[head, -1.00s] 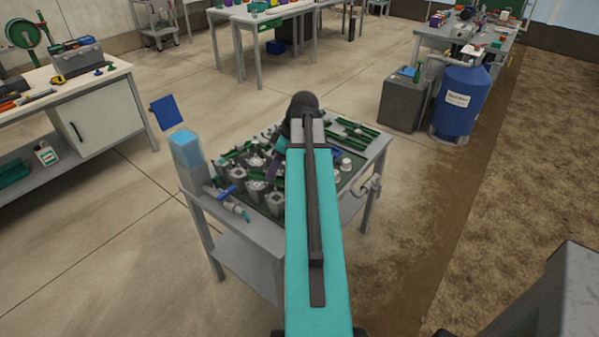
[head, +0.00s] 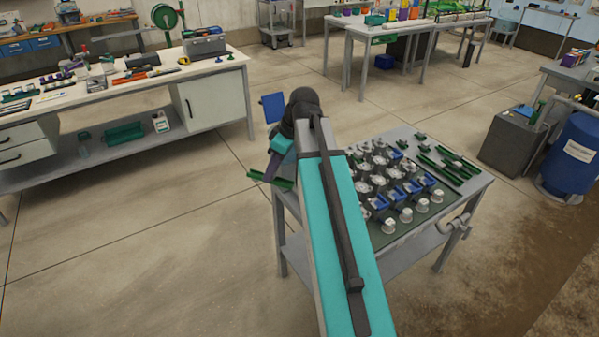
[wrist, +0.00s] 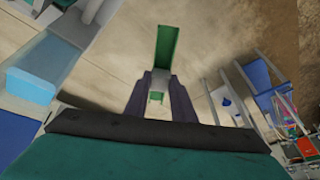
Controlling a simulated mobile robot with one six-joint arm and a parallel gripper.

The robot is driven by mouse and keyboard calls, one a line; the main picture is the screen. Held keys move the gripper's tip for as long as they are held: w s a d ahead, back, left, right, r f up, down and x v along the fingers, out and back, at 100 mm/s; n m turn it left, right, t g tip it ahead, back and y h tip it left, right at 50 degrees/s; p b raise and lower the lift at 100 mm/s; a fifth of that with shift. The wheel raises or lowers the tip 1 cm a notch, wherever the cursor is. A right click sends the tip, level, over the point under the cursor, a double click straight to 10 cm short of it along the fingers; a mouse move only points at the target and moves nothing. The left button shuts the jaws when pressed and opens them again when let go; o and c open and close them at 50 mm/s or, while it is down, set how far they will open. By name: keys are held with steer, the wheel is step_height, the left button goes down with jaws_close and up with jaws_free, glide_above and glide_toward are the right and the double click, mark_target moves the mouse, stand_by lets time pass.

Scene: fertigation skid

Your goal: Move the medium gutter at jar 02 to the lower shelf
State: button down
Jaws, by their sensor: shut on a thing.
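My gripper (head: 273,170) is shut on a green gutter (head: 256,178), held in the air just off the left side of the skid table (head: 474,187). In the wrist view the gutter (wrist: 165,50) runs away between the two dark fingers of my gripper (wrist: 160,88), with bare floor behind it. Several pale jars with blue or white parts stand on the table's green top. My arm hides the table's left part, and I cannot tell which jar is jar 02. A lower shelf (head: 408,262) shows under the table.
A white workbench (head: 140,85) stands at left, with a lower shelf (head: 60,172) holding a green trough (head: 125,132) and a bottle (head: 160,122). A blue panel (head: 273,107) stands close to my wrist. Floor between bench and table is clear. A blue tank (head: 575,155) stands right.

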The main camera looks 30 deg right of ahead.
steer(key=w+a+r+m+h, duration=0.1)
steer(key=w+a+r+m, duration=0.1)
steer(key=a, duration=0.6)
steer(key=w+a+r+m+t+h, duration=0.1)
steer(key=w+a+r+m, duration=0.2)
steer(key=a, duration=0.6)
steer(key=shift+w+a+r+m+t, duration=0.15)
steer(key=shift+w+r+m+t, duration=0.25)
steer(key=shift+m, duration=0.8)
steer(key=shift+f, duration=0.15)
steer(key=shift+a, duration=0.1)
